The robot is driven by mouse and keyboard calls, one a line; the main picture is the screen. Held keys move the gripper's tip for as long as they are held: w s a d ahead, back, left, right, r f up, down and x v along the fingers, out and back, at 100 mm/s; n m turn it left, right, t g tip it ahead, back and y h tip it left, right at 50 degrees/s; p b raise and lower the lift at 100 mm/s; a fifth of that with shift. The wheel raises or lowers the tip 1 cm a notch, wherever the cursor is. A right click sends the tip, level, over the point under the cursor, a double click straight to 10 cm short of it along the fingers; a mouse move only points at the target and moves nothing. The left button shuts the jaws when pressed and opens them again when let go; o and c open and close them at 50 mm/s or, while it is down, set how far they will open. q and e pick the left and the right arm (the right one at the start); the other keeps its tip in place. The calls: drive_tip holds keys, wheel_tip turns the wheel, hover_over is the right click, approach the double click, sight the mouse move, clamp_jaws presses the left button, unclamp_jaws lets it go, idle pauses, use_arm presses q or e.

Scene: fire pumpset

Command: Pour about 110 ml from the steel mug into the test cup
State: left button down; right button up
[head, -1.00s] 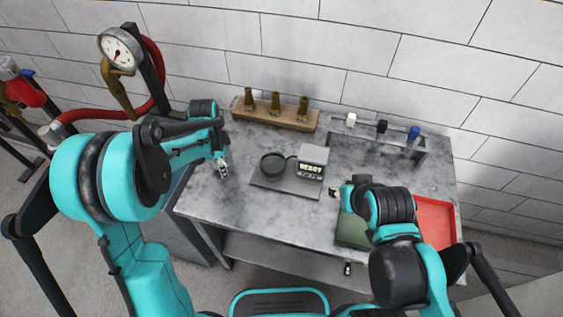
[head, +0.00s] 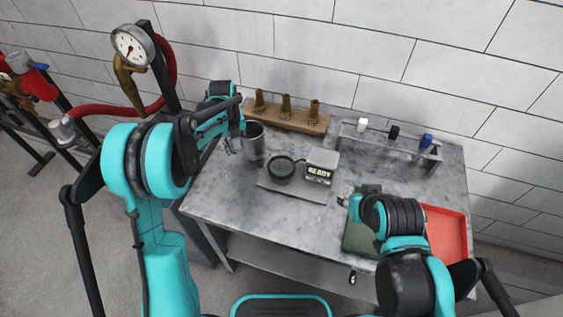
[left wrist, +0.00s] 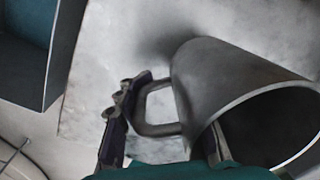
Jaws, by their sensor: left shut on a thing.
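The steel mug (head: 252,143) is upright at the left end of the table, left of the scale. My left gripper (head: 235,148) is at its left side. In the left wrist view the mug (left wrist: 225,82) fills the right side, with its handle (left wrist: 150,108) toward the gripper fingers (left wrist: 160,140); the left gripper is shut on the mug. I cannot see into the mug's bottom. The dark round test cup (head: 281,169) stands on the scale (head: 296,190), whose display (head: 319,173) reads READY. My right gripper (head: 345,201) is by the green mat; its fingers are too small to judge.
A wooden block with several brass nozzles (head: 287,117) stands at the back. A grey rack (head: 388,146) with white, black and blue pieces is at the back right. A green mat (head: 357,237) and a red tray (head: 447,232) lie at the right. The table's middle front is clear.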

sight(240, 150)
use_arm(q)
drive_tip(key=shift+r, duration=0.1)
idle(0.3)
drive_tip(key=shift+s+d+r+t+y+p, duration=0.2)
drive_tip(key=shift+d+r+t+y+p, duration=0.1)
drive_tip(key=shift+r+t+y, duration=0.4)
drive_tip(key=shift+s+d+r+t+y, duration=0.1)
drive_tip(key=shift+s+r+t+y, duration=0.05)
drive_tip(key=shift+t+y, duration=0.3)
drive_tip(key=shift+s+d+r+t+y, duration=0.1)
drive_tip(key=shift+t+y, duration=0.25)
drive_tip(key=shift+y, duration=0.1)
drive_tip(key=shift+s+d+r+t+y, duration=0.2)
drive_tip(key=shift+d+t+y, duration=0.05)
drive_tip(key=shift+t+y, duration=0.15)
wheel_tip(240, 150, up, 6)
drive_tip(key=s+d+t+y+b, duration=0.1)
drive_tip(key=t+y, duration=0.3)
drive_tip(key=shift+m+y+b, duration=0.3)
drive_tip(key=shift+y+b, duration=0.1)
drive_tip(key=shift+s+d+r+t, duration=0.1)
drive_tip(key=shift+r+t, duration=0.25)
drive_tip(key=shift+t, duration=0.15)
